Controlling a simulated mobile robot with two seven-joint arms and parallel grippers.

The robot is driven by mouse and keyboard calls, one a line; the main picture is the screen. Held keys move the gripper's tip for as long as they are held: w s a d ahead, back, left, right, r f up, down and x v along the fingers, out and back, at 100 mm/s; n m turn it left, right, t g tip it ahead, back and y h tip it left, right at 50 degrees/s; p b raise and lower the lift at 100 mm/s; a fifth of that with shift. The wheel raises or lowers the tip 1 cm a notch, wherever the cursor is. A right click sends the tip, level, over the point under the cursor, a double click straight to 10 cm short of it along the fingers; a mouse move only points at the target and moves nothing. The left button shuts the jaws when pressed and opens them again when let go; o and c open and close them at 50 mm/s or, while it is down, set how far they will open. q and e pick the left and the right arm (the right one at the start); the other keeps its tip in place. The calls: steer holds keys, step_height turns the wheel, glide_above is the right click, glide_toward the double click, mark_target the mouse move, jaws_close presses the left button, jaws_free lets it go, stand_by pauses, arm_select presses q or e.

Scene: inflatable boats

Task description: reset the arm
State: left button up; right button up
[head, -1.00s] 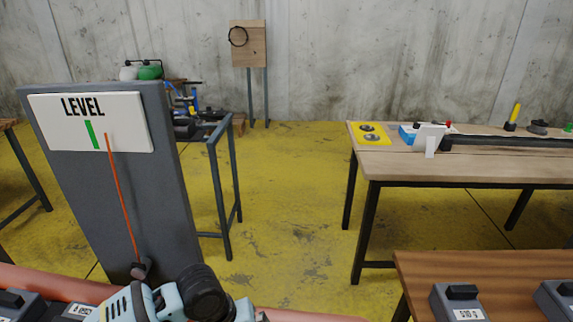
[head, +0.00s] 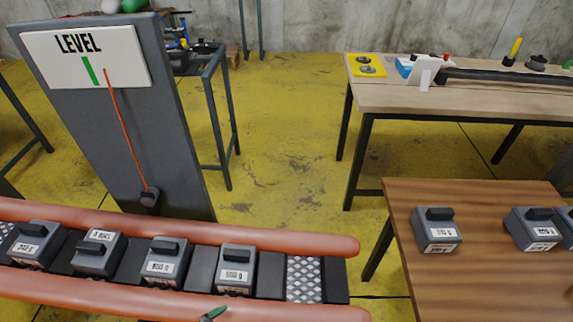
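Neither of my grippers shows in the head view, and no arm link is in sight. An inflatable boat with orange-red tubes (head: 180,230) lies across the lower left. Several dark grey weights with handles and labels stand in a row in it, the rightmost weight (head: 237,270) beside a bare checkered patch (head: 304,278). Behind the boat stands a grey post with a white LEVEL sign (head: 85,58). Its orange needle (head: 125,130) tilts, its tip right of the green mark (head: 89,71).
A wooden table (head: 400,280) at the lower right holds several similar weights, one weight (head: 436,230) near its left edge. A second table (head: 450,98) behind it carries a yellow plate (head: 366,65) and small parts. Yellow floor (head: 285,150) lies clear between the post and tables.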

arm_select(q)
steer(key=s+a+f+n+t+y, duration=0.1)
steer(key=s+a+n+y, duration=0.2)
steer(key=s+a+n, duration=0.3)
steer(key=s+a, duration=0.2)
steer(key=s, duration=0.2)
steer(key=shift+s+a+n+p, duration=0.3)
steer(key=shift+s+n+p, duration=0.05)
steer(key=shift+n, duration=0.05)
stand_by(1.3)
